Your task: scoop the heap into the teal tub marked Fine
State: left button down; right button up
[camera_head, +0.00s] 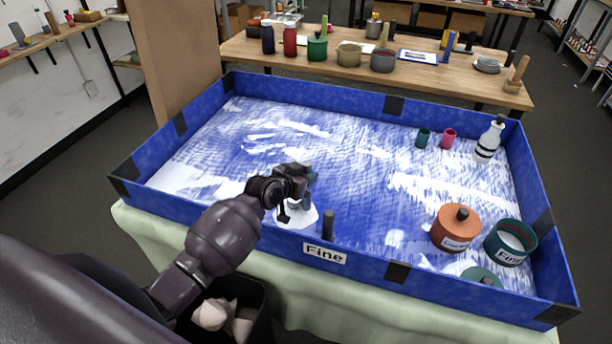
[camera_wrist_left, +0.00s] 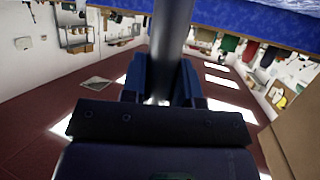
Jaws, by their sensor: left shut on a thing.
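The teal tub marked Fine (camera_head: 510,244) stands open at the right end of the blue-walled tray, with pale material inside. A teal lid (camera_head: 483,276) lies in front of it, partly hidden by the front wall. My left gripper (camera_head: 303,190) is low inside the tray, near the front wall and far left of the tub. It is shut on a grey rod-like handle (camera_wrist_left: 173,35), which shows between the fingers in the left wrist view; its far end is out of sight. A white patch (camera_head: 297,217) lies under the gripper; I cannot tell whether it is the heap. My right gripper is not in view.
The tray wall (camera_head: 325,253) also bears a Fine label. A dark upright post (camera_head: 328,225) stands just right of my gripper. An orange lidded pot (camera_head: 456,228), small teal and pink cups (camera_head: 448,137) and a white bottle (camera_head: 488,141) stand in the right part.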

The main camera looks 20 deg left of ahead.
aim_at(306, 165)
pick_arm(q)
notch_tip(306, 165, up, 3)
jog(key=shift+f+p, duration=0.15)
jog(key=shift+p, duration=0.75)
jog(key=shift+r+p, duration=0.75)
jog(key=shift+r, duration=3.45)
notch_tip(306, 165, up, 4)
jog(key=shift+f, duration=0.15)
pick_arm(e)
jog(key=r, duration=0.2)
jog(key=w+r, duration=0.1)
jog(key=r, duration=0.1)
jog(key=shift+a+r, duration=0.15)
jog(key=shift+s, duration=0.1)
